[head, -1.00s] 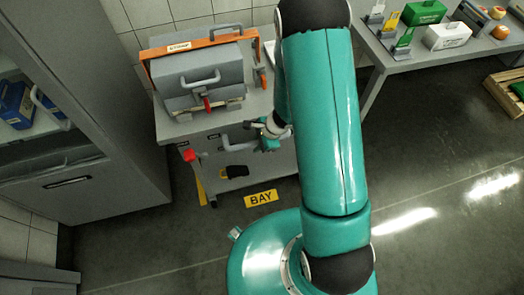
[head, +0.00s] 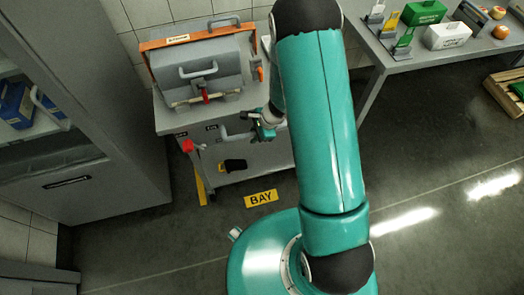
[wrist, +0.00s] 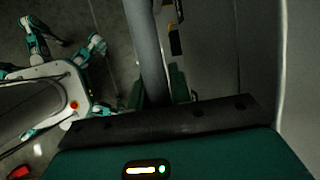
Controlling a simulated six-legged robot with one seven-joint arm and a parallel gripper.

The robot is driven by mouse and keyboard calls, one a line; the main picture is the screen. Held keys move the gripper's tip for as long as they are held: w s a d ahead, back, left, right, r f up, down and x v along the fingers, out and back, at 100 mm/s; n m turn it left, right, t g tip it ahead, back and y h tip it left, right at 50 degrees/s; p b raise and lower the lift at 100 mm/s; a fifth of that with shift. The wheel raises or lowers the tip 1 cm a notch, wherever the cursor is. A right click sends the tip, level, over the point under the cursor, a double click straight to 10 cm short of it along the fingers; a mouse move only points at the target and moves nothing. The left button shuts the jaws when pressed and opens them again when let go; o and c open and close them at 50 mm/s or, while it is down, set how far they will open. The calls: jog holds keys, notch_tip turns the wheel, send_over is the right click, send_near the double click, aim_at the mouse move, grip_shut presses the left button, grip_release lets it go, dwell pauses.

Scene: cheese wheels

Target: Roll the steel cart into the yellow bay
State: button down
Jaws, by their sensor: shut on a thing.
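The steel cart (head: 172,122) is a grey wheeled body at upper centre-left in the head view, against the tiled wall. It bears a grey machine with an orange bar. My gripper (head: 262,124) is at its front and shut on the cart's grey handle (head: 238,137). In the wrist view the handle (wrist: 148,50) runs as a grey bar between the fingers (wrist: 155,97). The yellow bay shows as a yellow strip (head: 201,190) on the floor at the cart's left and a yellow BAY plate (head: 261,198) before it. The cart hides the rest of the bay.
A tall grey cabinet (head: 110,185) stands close at the cart's left. A grey table (head: 385,62) with boxes and small goods stands at the right. A wooden pallet (head: 505,92) lies at the far right. The floor at the right front is clear.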

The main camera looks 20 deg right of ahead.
jog(key=shift+w, duration=0.1)
jog(key=shift+w+r, duration=0.1)
jog(key=shift+w, duration=1.45)
jog(key=c, duration=1.1)
grip_release()
jog(key=o, duration=0.5)
jog(key=v, duration=1.3)
jog(key=shift+r, duration=0.35)
jog(key=shift+s+d+r, duration=0.1)
jog(key=shift+s+d, duration=0.05)
